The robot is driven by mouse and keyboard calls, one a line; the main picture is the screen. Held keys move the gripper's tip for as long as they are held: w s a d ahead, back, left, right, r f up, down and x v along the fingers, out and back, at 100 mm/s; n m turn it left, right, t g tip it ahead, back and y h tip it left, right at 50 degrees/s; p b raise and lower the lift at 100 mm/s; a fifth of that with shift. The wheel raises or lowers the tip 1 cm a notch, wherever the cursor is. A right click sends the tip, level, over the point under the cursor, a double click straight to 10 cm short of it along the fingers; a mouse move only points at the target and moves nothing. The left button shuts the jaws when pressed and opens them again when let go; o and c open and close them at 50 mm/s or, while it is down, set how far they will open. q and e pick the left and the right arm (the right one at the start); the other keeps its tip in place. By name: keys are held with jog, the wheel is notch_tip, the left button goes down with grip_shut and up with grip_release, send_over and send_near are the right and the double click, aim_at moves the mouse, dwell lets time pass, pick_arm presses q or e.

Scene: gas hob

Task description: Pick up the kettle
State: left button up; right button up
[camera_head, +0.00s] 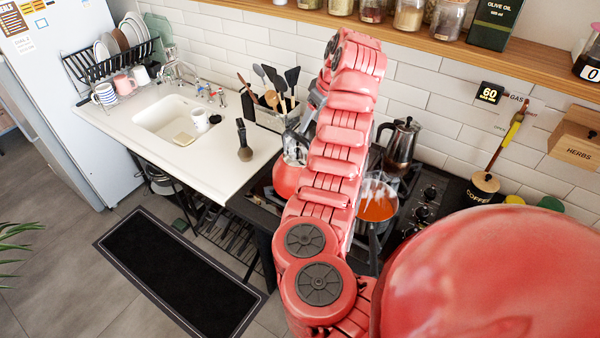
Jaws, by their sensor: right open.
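A red kettle (286,180) stands on the left part of the hob, partly hidden behind my right arm. A pale curved part, perhaps its handle, shows above its body. My right arm reaches up over the hob and bends down at its far end. My right gripper (309,118) is grey, mostly hidden by the arm, and open just above the kettle's top. I cannot tell whether it touches the kettle. My left gripper is out of view.
A pan of orange soup (377,207) and a metal moka pot (401,144) stand on the hob right of my arm. A utensil holder (268,115) is behind the kettle. A pepper mill (244,148) stands on the white counter to the left. A shelf (420,35) runs above.

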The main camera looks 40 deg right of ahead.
aim_at(302, 137)
jog(key=b+x, duration=0.1)
jog(key=x, duration=0.3)
jog(key=shift+s+d+f, duration=0.1)
jog(key=shift+s+d, duration=0.05)
jog(key=shift+s, duration=0.05)
jog(key=x, duration=0.2)
jog(key=p+x, duration=0.1)
jog(key=shift+w+a+f, duration=0.2)
jog(key=shift+w, duration=0.2)
jog(key=shift+f, duration=0.3)
jog(key=shift+w+f+p, duration=0.25)
jog(key=shift+p, duration=0.5)
jog(key=p+x, duration=0.2)
jog(key=x, duration=0.2)
jog(key=shift+w+f, duration=0.15)
jog(key=shift+w, duration=0.1)
jog(key=shift+f, duration=0.15)
grip_shut()
